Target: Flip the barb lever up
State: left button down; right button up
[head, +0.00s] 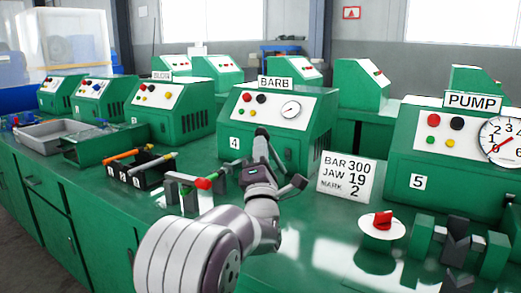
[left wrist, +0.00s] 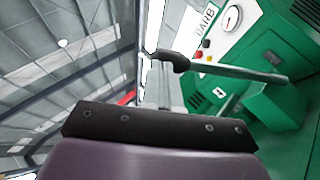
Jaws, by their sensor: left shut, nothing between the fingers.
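The green BARB machine (head: 292,148), marked 4, stands at the middle of the head view. In the left wrist view its lever (left wrist: 235,71) is a grey rod with a black grip. The rod stands close to upright against the machine's tilted lettering. In the head view the black grip (head: 262,132) shows above my left gripper (head: 262,150), and the rod is largely hidden. My left gripper is shut and empty; its fingers (left wrist: 165,90) lie beside the grip. I cannot tell if they touch it. My right gripper is not in view.
The PUMP machine (head: 411,150) stands to the right, behind a red knob on a white disc (head: 382,222). A number card (head: 346,178) is beside the BARB machine. On the left are a red-tipped part (head: 204,184), orange and yellow handles (head: 122,154) and a grey tray (head: 50,134).

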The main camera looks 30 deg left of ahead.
pick_arm(q)
jog(key=shift+r, duration=0.15)
jog(key=w+r+m+g+h+p, duration=0.2)
jog(key=w+p, duration=0.5)
jog(key=p, duration=0.7)
jog(key=w+d+r+m+g+h+p, duration=0.1)
jog(key=w+r+m+g+h+p, duration=0.2)
jog(key=p, duration=1.1)
jog(key=w+r+m+g, duration=0.1)
jog(key=w+r, duration=0.2)
jog(key=w, duration=0.1)
jog(key=shift+w+g+h, duration=0.15)
jog(key=shift+g+h, duration=0.15)
jog(key=shift+d+r, duration=0.1)
jog(key=shift+r, duration=0.05)
